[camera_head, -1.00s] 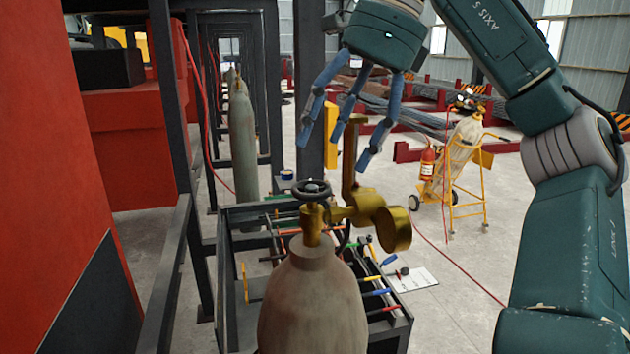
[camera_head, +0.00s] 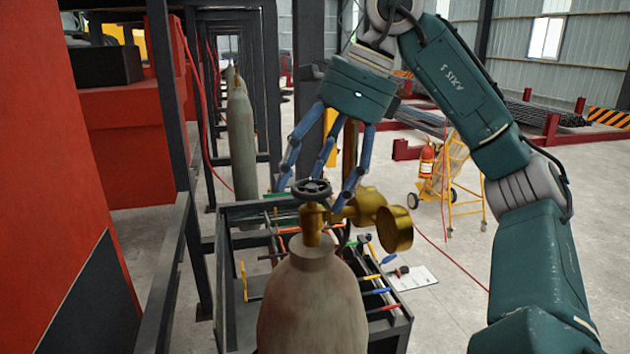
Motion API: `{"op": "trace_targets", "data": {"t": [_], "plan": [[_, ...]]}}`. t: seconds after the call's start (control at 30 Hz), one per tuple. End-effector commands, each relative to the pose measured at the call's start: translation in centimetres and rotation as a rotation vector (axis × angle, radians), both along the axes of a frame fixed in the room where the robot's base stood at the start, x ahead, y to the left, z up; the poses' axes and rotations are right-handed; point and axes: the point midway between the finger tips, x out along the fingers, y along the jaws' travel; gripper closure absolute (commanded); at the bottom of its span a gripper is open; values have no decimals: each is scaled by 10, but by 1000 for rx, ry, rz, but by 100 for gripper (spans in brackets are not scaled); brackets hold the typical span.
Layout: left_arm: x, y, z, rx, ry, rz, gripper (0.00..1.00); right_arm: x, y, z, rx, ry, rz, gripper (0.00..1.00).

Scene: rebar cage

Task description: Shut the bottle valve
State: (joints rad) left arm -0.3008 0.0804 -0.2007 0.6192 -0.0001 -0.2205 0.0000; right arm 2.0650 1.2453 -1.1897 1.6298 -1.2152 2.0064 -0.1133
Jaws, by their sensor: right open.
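A gas bottle (camera_head: 313,300) stands upright in the foreground, pale and worn. On its top is a brass valve (camera_head: 312,225) with a dark round handwheel (camera_head: 312,189). A brass regulator (camera_head: 378,215) with a round gauge body sticks out to the right of the valve. My right gripper (camera_head: 312,195) comes down from above with its blue fingers spread open. Its fingers hang close around or just behind the handwheel; I cannot tell whether they touch it. The gripper holds nothing. My left gripper is not in view.
A dark tool crate (camera_head: 233,215) with several coloured tools is behind the bottle. A red cabinet (camera_head: 50,180) and dark steel posts close off the left. A yellow trolley (camera_head: 452,185) with a fire extinguisher (camera_head: 426,161) stands back right. A grey cylinder (camera_head: 241,140) stands behind.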

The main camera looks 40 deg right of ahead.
Motion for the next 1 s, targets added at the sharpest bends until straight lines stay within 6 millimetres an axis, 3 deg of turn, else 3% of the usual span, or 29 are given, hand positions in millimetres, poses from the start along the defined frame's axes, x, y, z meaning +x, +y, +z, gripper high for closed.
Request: {"op": "trace_targets", "data": {"t": [0.4, 0.63, 1.0], "plan": [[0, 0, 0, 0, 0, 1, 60, 1, 0, -3, 0, -1, -1, 29], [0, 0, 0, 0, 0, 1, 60, 1, 0, -3, 0, -1, -1, 75], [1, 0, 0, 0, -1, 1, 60, 0, 1, -3, -1, -1, -47, 75]]}}
